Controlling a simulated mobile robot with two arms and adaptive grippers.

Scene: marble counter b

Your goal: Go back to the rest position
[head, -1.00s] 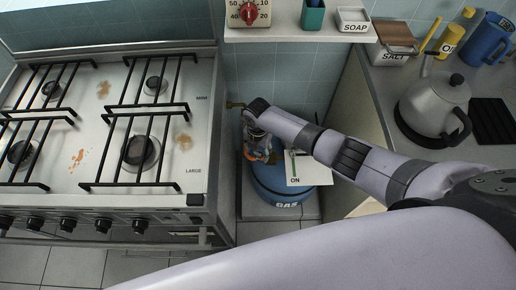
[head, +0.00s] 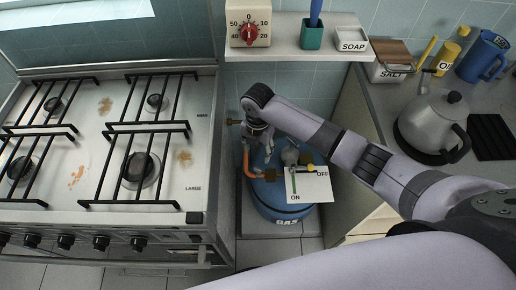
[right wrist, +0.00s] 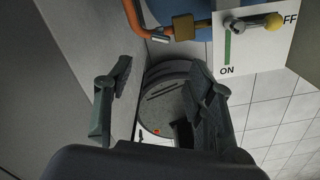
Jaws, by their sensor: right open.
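My right gripper (head: 258,147) is open and empty in the head view, just left of and above the valve plate, its fingers partly hidden. In the right wrist view its two fingers (right wrist: 163,98) stand wide apart with nothing between them. The blue gas cylinder (head: 284,214) stands on the floor between stove and counter. Its white ON/OFF plate (head: 312,187) carries a grey lever with a yellow knob (head: 310,168). The knob also shows in the right wrist view (right wrist: 273,22), where the lever points toward OFF. My left gripper is not in view.
The stove (head: 110,160) fills the left side. A shelf (head: 300,52) above holds a timer (head: 249,24), a teal cup (head: 313,36) and a soap box (head: 351,40). A kettle (head: 435,125) stands on the right counter. An orange hose (head: 246,158) runs beside the gripper.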

